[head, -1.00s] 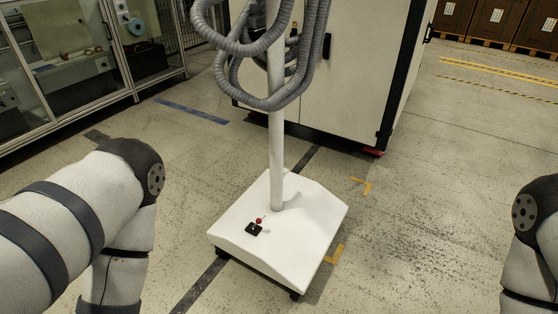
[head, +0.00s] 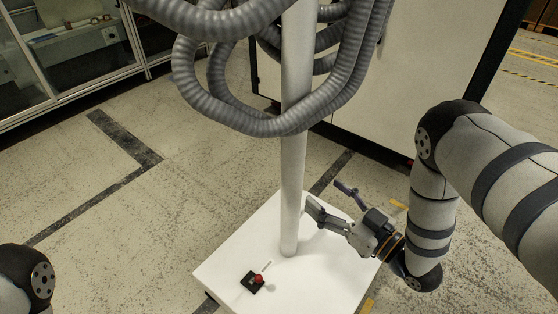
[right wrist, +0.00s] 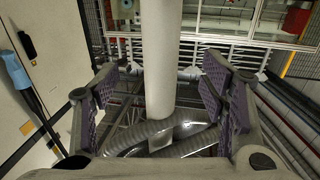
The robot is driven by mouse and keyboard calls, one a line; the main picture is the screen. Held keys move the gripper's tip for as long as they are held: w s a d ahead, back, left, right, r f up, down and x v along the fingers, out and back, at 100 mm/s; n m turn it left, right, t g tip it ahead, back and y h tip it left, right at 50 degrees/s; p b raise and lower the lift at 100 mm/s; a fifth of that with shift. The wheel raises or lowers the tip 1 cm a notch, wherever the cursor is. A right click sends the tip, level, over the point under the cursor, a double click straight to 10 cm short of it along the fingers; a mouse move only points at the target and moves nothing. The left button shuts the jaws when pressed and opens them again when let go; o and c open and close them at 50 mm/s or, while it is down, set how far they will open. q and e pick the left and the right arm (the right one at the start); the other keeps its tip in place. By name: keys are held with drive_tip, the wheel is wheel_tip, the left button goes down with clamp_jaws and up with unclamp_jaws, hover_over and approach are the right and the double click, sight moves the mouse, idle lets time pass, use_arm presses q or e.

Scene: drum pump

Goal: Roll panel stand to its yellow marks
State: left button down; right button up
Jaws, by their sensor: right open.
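The panel stand has a white upright pole (head: 293,150) on a low white base (head: 318,285). A small black block with a red knob (head: 255,281) is on the base. Two yellow floor marks show at the base's right side, one beyond its far corner (head: 398,205) and one near its right edge (head: 368,304). My right gripper (head: 330,199) is open just right of the lower pole. In the right wrist view the pole (right wrist: 160,60) stands between the open fingers, with gaps on both sides. The panel is out of view. My left gripper is out of view.
Thick grey hoses (head: 225,105) hang around the upper pole. A large white cabinet (head: 440,55) stands close behind. A glazed enclosure (head: 75,50) lines the far left. The floor left of the base is clear, with dark strips (head: 120,140).

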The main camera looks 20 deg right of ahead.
sight(301, 175)
drive_tip(key=b+x, duration=0.1)
drive_tip(key=x, duration=1)
drive_tip(key=shift+w+a, duration=0.1)
drive_tip(key=shift+a, duration=0.1)
clamp_jaws()
drive_tip(key=shift+d, duration=0.15)
